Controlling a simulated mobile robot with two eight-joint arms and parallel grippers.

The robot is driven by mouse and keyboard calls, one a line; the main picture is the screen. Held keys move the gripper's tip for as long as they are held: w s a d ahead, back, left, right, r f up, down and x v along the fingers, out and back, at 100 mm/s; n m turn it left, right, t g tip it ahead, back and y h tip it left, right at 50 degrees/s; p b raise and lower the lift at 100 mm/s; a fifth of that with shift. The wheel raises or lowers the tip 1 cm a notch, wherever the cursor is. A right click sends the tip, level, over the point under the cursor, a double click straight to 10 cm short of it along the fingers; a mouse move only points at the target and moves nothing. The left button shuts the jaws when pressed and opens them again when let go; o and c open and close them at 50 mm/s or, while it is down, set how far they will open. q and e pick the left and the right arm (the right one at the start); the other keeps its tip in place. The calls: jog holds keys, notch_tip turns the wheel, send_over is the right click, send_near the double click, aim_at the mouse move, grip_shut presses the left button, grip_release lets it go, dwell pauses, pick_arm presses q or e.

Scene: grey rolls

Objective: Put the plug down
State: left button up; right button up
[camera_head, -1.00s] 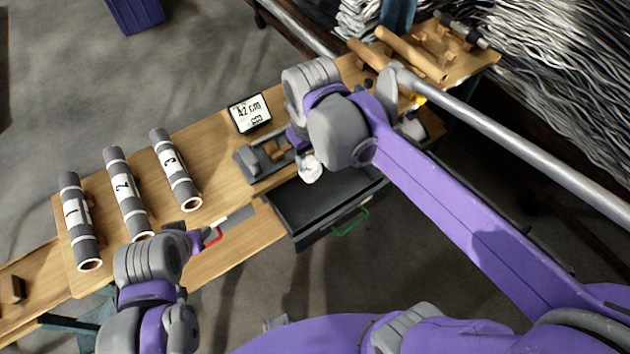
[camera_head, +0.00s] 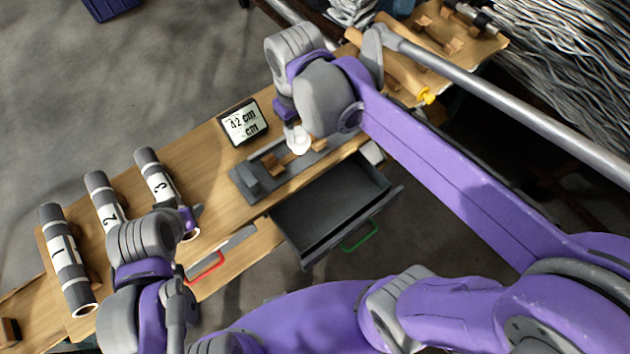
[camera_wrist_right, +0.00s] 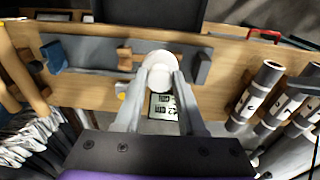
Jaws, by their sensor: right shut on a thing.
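The plug (camera_head: 300,138) is a small white round piece, held between the fingertips of my right gripper (camera_head: 293,122). In the right wrist view the plug (camera_wrist_right: 160,72) sits between the two grey fingers, which are shut on it. It appears over the grey measuring fixture (camera_head: 250,181), by its wooden supports; I cannot tell whether it touches anything below. My left gripper (camera_head: 191,219) is near the lower end of roll 3 (camera_head: 157,172), largely hidden by its own wrist, so its opening does not show.
Rolls 1 (camera_head: 66,262) and 2 (camera_head: 101,195) lie left on the wooden bench (camera_head: 205,160). A display (camera_head: 241,122) reading 42 cm stands behind the fixture. A drawer (camera_head: 330,205) with a green handle stands open in front. A red handle (camera_head: 206,267) shows beside it.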

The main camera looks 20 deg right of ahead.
notch_tip(320, 180, down, 3)
jog(key=shift+s+f+b, duration=0.1)
jog(key=shift+s+b, duration=0.05)
jog(key=shift+b, duration=0.4)
jog(key=shift+g, duration=0.5)
jog(key=s+f+b, duration=0.1)
jog(key=f+b, duration=0.4)
jog(key=f, duration=0.4)
jog(key=s+f+b, duration=0.2)
jog(key=f+b, duration=0.2)
jog(key=f, duration=0.5)
jog(key=s+f+b, duration=0.1)
jog(key=f+b, duration=0.4)
jog(key=f, duration=0.5)
jog(key=shift+s+b, duration=0.2)
jog(key=shift+b, duration=0.15)
pick_arm(q)
jog(key=s+f, duration=0.3)
jog(key=f, duration=0.7)
jog(key=s+f+g, duration=0.1)
jog(key=s+f, duration=0.2)
jog(key=f, duration=0.7)
